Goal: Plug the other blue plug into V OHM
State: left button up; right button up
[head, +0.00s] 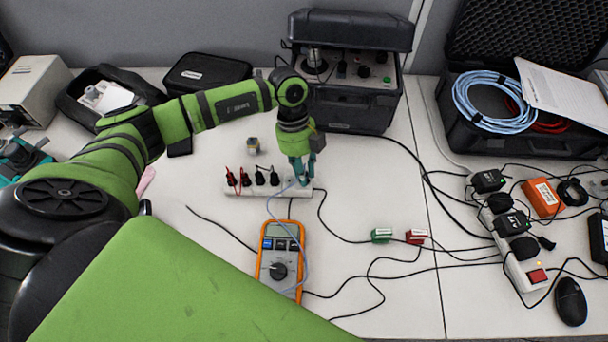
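My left gripper (301,178) points down over the right end of a white strip (262,191) that holds upright red and black plugs (260,177). Its teal fingers look close together; whether they are shut on a blue plug is too small to tell. A light blue cable (284,205) runs from beside the fingertips down to the orange multimeter (279,262). The blue plugs themselves cannot be made out. My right gripper is not in view.
A black case with a panel (352,98) stands behind the gripper. A small yellow-grey part (253,146) lies behind the strip. Green (381,236) and red (416,237) connectors and thin black cables lie to the right. A power strip (515,262) and mouse (571,302) are farther right.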

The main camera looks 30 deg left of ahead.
aim_at(307, 176)
pick_arm(q)
grip_shut()
jog(key=shift+r+p, duration=0.75)
jog(key=shift+p, duration=0.3)
dwell(0.8)
jog(key=shift+r, duration=0.1)
jog(key=shift+r+p, duration=1.65)
jog(key=shift+r, duration=0.05)
